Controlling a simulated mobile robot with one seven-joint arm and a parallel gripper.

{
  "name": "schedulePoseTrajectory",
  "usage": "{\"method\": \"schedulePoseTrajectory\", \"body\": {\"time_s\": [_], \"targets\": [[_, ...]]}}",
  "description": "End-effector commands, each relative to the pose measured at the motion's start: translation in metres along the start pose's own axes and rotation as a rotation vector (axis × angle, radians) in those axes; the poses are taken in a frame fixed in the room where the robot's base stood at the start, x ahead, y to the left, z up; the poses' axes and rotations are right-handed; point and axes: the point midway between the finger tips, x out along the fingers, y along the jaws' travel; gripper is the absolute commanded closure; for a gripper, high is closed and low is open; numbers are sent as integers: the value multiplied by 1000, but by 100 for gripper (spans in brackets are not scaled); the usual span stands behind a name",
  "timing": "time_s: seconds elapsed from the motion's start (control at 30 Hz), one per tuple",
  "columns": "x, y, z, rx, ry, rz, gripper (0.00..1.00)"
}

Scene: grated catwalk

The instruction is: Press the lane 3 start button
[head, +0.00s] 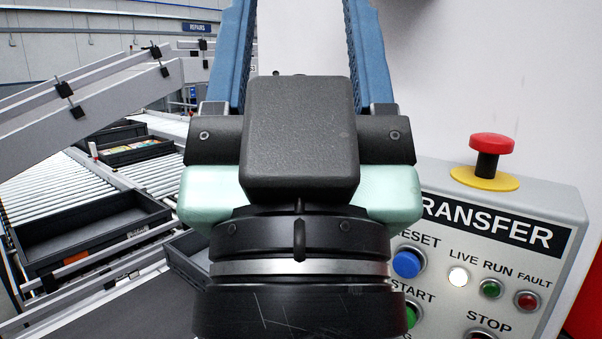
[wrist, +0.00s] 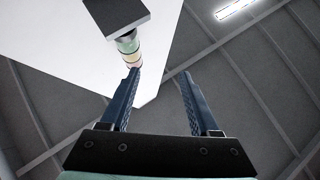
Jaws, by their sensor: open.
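A grey control panel (head: 540,275) labelled TRANSFER stands at the right of the head view. It has a blue RESET button (head: 407,264) and a green START button (head: 410,316), which is partly hidden behind my wrist. No lane 3 label can be read in either view. My gripper (head: 302,5) is in front of the head camera, left of the panel. Its blue fingers point up, spread apart with nothing between them. The wrist view also shows the open gripper (wrist: 158,76) against the ceiling, touching no button.
A red mushroom button (head: 492,142) on a yellow ring tops the panel. A STOP button (head: 480,335) is cut off below. Roller conveyors (head: 60,200) with dark crates (head: 95,232) lie left. A stack light (wrist: 128,45) and white wall (wrist: 60,50) show in the wrist view.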

Motion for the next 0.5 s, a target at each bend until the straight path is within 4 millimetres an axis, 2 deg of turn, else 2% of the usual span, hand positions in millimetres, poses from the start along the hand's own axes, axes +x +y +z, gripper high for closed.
{"method": "schedulePoseTrajectory", "body": {"time_s": [0.03, 0.3, 0.33, 0.5], "targets": [[0, 0, 0, 0, 0, 0, 49], [0, 0, 0, 0, 0, 0, 97], [0, 0, 0, 0, 0, 0, 100], [0, 0, 0, 0, 0, 0, 100]]}}
